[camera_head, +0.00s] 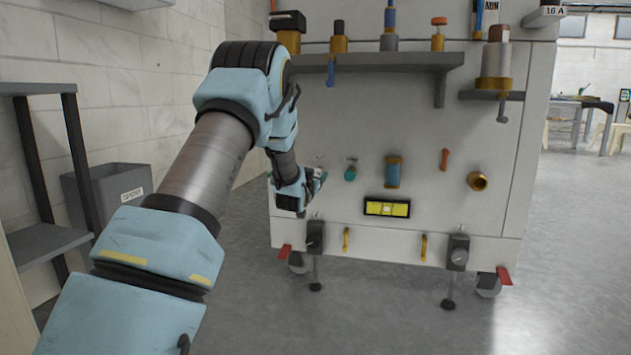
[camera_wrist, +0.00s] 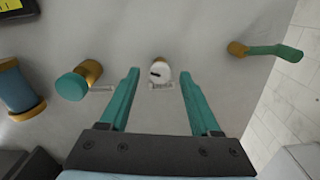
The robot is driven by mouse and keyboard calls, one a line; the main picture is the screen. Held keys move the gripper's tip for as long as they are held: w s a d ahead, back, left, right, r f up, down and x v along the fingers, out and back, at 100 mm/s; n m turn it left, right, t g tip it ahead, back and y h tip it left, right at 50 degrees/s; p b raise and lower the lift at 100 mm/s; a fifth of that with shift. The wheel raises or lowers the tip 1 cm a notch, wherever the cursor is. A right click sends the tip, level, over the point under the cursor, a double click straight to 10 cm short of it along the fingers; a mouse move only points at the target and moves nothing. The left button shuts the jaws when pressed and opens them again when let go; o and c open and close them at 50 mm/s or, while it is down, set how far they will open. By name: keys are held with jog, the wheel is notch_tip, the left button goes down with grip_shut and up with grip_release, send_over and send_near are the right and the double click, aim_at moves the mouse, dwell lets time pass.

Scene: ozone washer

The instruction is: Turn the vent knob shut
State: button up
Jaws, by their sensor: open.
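A small round white knob (camera_wrist: 157,72) with a dark pointer mark sits on the pale machine panel in the wrist view. A small label beside it is too blurred to read, so I cannot confirm that it is the vent knob. My gripper (camera_wrist: 159,72) is open, with its two teal fingers apart on either side of the knob in the picture. I see no contact. In the head view my gripper (camera_head: 317,181) is close to the left part of the panel, and the white knob is not clearly visible there.
A teal knob (camera_wrist: 75,84) on a brass stem and a blue cylinder (camera_wrist: 18,92) stick out left of the fingers. A green lever (camera_wrist: 274,51) sticks out on the right. A grey shelf (camera_head: 390,62) crosses the panel above. A grey bin (camera_head: 107,195) stands left.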

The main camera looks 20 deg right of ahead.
jog(key=shift+w+d, duration=0.25)
jog(key=shift+w, duration=0.25)
grip_shut()
dwell(0.3)
